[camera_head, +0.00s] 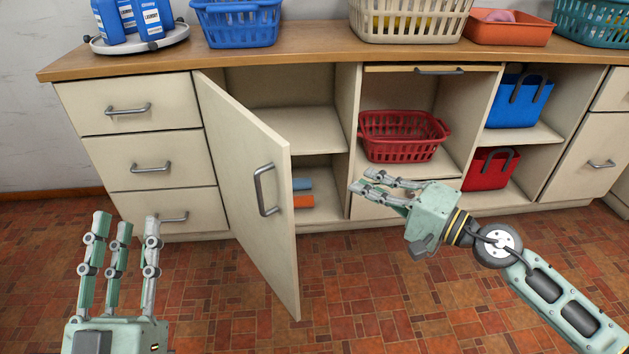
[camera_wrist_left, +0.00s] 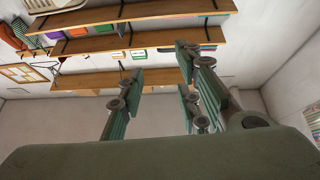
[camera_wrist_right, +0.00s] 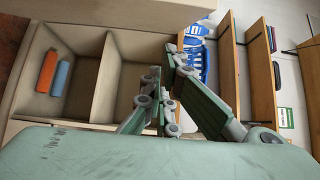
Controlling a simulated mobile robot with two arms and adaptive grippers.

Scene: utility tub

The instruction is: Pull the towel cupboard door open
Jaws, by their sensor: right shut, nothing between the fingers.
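The cream cupboard door (camera_head: 240,170) is hinged on its left and stands swung out, well open. Its grey bar handle (camera_head: 266,190) is on the outer face near the free edge, with no finger on it. Inside, blue and orange folded items lie on the bottom; the orange one (camera_wrist_right: 48,72) and the blue one (camera_wrist_right: 61,78) show in the right wrist view. My right gripper (camera_head: 368,184) is shut and empty, right of the door, near the front of the opening's right side. My left gripper (camera_head: 122,226) is open and empty, left of the door, fingers pointing up.
The wooden counter (camera_head: 290,45) carries a blue basket (camera_head: 238,24), a cream basket (camera_head: 408,20) and bottles on a round tray. Drawers (camera_head: 128,108) are left of the door. A red basket (camera_head: 400,137) sits in the compartment to the right. The tiled floor (camera_head: 350,300) in front is clear.

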